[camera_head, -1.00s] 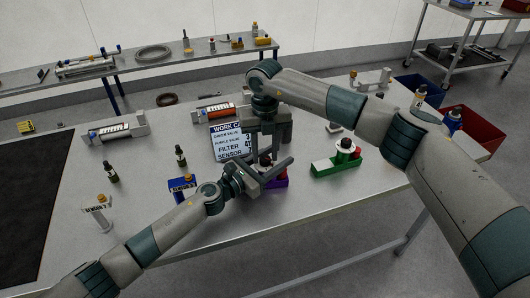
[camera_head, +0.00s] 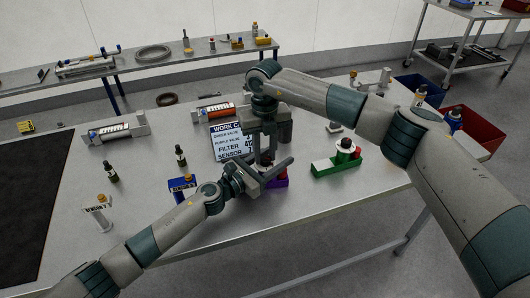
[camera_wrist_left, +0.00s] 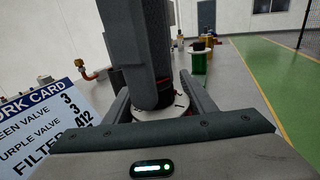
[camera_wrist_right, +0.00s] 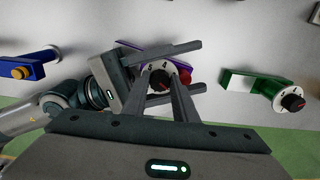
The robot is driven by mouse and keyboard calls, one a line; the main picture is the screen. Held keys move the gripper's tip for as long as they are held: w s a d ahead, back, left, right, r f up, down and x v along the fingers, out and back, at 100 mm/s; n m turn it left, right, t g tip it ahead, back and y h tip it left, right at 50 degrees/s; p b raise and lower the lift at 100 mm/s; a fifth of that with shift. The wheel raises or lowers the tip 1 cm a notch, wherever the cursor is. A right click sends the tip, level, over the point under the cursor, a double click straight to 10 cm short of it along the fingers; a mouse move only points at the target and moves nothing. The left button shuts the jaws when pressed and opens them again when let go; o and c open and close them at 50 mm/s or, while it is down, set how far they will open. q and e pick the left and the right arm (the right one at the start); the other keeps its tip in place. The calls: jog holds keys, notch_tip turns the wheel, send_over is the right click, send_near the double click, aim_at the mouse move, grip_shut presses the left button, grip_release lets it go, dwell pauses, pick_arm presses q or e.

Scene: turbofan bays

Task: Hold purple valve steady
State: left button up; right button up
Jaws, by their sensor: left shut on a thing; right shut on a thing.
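The purple valve (camera_head: 279,182) stands on the table, mostly hidden behind my grippers. Its purple body (camera_wrist_right: 128,44) and white numbered dial with a dark, red-marked knob (camera_wrist_right: 159,80) show in the right wrist view. The dial also shows in the left wrist view (camera_wrist_left: 160,110). My left gripper (camera_head: 272,170) comes in from the side, its fingers shut on the valve around the dial. My right gripper (camera_head: 267,160) points down from above, its fingers shut on the knob. The work card (camera_head: 226,142) stands behind, partly covered, listing green valve 3 and purple valve 3.
A green valve (camera_head: 322,168) stands to the right. A blue fixture (camera_head: 181,184) and a sensor stand (camera_head: 99,212) are at the left. A blue bin (camera_head: 405,87) and a red bin (camera_head: 480,125) are beyond the right edge. The table's front is clear.

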aim_at(265, 158)
jog(key=n, duration=0.4)
jog(key=shift+n, duration=0.4)
pick_arm(q)
jog(key=shift+a, duration=0.1)
pick_arm(e)
jog(key=n, duration=0.5)
jog(key=shift+n, duration=0.3)
jog(key=o, duration=0.8)
jog(key=shift+r, duration=0.1)
notch_tip(265, 158, up, 12)
dwell(0.4)
